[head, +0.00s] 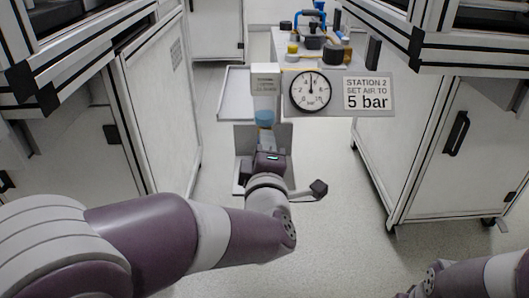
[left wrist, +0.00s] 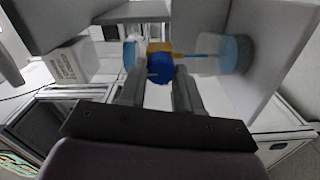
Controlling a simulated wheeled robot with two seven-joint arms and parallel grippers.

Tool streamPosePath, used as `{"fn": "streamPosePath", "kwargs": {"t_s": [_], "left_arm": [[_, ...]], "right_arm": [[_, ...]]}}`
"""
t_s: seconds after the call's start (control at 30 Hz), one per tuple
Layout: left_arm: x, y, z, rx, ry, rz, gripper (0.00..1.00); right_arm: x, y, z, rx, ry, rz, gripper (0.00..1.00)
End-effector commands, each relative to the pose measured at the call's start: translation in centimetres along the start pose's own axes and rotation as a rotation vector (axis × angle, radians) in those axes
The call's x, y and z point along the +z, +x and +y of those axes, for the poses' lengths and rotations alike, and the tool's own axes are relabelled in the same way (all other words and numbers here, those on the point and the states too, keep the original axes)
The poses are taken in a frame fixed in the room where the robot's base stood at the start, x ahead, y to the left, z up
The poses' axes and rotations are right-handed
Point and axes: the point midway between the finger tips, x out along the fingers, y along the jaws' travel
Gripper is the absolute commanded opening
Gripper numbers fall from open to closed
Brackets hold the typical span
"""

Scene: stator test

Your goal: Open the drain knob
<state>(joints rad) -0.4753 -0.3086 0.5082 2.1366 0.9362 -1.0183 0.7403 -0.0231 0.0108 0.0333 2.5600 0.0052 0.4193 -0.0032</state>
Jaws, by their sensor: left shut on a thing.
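The drain knob (left wrist: 160,71) is dark blue. In the left wrist view it sits between the fingertips of my left gripper (left wrist: 157,82), which is shut on it. A yellow-orange fitting (left wrist: 158,47) is right behind the knob, and a clear cup with blue in it (left wrist: 228,54) is to its right. In the head view, my left gripper (head: 266,138) is below a blue-tinted cup (head: 264,117) under the station. The knob and fingertips are hard to make out there. Part of my right arm shows at the lower right, but its gripper does not show clearly.
A round gauge (head: 310,90) and a sign reading "STATION 2 SET AIR TO 5 bar" (head: 367,94) are right of the cup. A white labelled box (head: 265,79) is above it. White cabinets (head: 440,150) stand on both sides. Floor (head: 335,200) between them is clear.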

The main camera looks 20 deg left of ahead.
Motion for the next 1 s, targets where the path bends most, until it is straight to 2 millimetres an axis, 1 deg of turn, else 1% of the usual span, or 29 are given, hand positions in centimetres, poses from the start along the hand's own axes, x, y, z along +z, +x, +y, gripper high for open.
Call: {"fn": "streamPosePath", "kwargs": {"t_s": [0.2,0.6,0.63,0.67,0.7,1.0], "left_arm": [[0.02,-0.02,-0.16,-0.003,-0.031,0.000,0.03],[0.00,-0.02,-0.13,-0.003,-0.036,0.000,0.03],[0.00,-0.02,-0.13,-0.003,-0.036,0.000,0.43],[0.00,-0.01,-0.13,-0.003,-0.035,0.000,0.53],[0.00,-0.01,-0.12,-0.002,-0.035,0.000,0.59],[0.02,-0.17,0.05,-0.001,-0.035,-0.001,0.59]], "right_arm": [[0.04,0.29,0.00,0.000,0.000,0.000,0.43],[0.04,0.29,0.00,0.000,0.000,0.000,0.43],[0.04,0.29,0.00,0.000,0.000,0.000,0.43],[0.04,0.29,0.00,0.000,0.000,0.000,0.43],[0.03,0.29,0.00,0.000,0.000,0.000,0.43],[0.01,0.08,0.00,0.000,0.000,0.000,0.43]]}}
